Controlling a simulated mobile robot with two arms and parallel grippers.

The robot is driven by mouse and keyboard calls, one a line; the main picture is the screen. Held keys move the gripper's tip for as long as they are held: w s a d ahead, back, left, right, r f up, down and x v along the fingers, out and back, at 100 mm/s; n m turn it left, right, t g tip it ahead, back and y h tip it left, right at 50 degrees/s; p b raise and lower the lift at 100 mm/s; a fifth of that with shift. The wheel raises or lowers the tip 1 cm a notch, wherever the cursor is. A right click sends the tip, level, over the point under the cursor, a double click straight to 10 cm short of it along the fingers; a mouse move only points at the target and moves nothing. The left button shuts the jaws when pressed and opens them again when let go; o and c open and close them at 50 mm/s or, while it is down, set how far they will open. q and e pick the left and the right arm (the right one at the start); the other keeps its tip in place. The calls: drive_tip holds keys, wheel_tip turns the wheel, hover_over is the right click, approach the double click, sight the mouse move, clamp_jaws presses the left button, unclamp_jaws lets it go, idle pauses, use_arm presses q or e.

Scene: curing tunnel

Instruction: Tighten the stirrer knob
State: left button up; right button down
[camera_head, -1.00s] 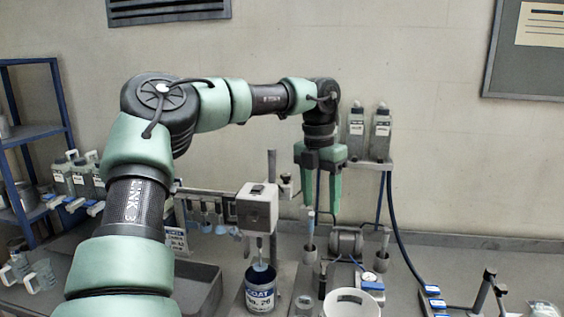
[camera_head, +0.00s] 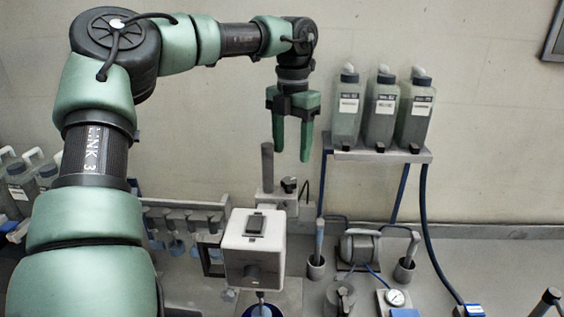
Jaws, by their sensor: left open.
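The stirrer has a pale box-shaped head (camera_head: 253,248) with a small dark panel on top, standing in front of a grey upright post (camera_head: 267,168). A small dark knob (camera_head: 289,184) shows at the clamp by the post. My left gripper (camera_head: 292,154) has two green fingers pointing down. It is open, with nothing between the fingers, and hangs just above the knob in the picture. The depth between them is hard to tell. Below the head, the stirring shaft enters a blue-rimmed can (camera_head: 262,310), mostly cut off by the lower edge. My right gripper is out of view.
A wall shelf (camera_head: 378,155) with several grey bottles is right of my gripper. A small motor (camera_head: 359,248), a pressure gauge (camera_head: 396,298) and blue hoses stand on the bench to the right. A rack with hanging ladles (camera_head: 180,224) is left of the stirrer.

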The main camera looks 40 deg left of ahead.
sight(290, 179)
use_arm(q)
drive_tip(key=shift+w+a, duration=0.2)
drive_tip(key=shift+a, duration=0.2)
drive_tip(key=shift+f, duration=0.2)
drive_tip(key=f, duration=0.1)
drive_tip(key=f+p, duration=0.1)
drive_tip(key=d+p, duration=0.1)
drive_tip(key=shift+s+d+f, duration=0.1)
drive_tip(key=shift+s+f, duration=0.3)
drive_tip(key=f, duration=0.1)
drive_tip(key=f+p, duration=0.1)
drive_tip(key=f, duration=0.1)
drive_tip(key=shift+w+a+f, duration=0.2)
drive_tip(key=shift+a+f, duration=0.2)
drive_tip(key=shift+f, duration=0.3)
drive_tip(key=shift+d+r, duration=0.15)
drive_tip(key=shift+d, duration=0.05)
drive_tip(key=c, duration=0.9)
clamp_jaws()
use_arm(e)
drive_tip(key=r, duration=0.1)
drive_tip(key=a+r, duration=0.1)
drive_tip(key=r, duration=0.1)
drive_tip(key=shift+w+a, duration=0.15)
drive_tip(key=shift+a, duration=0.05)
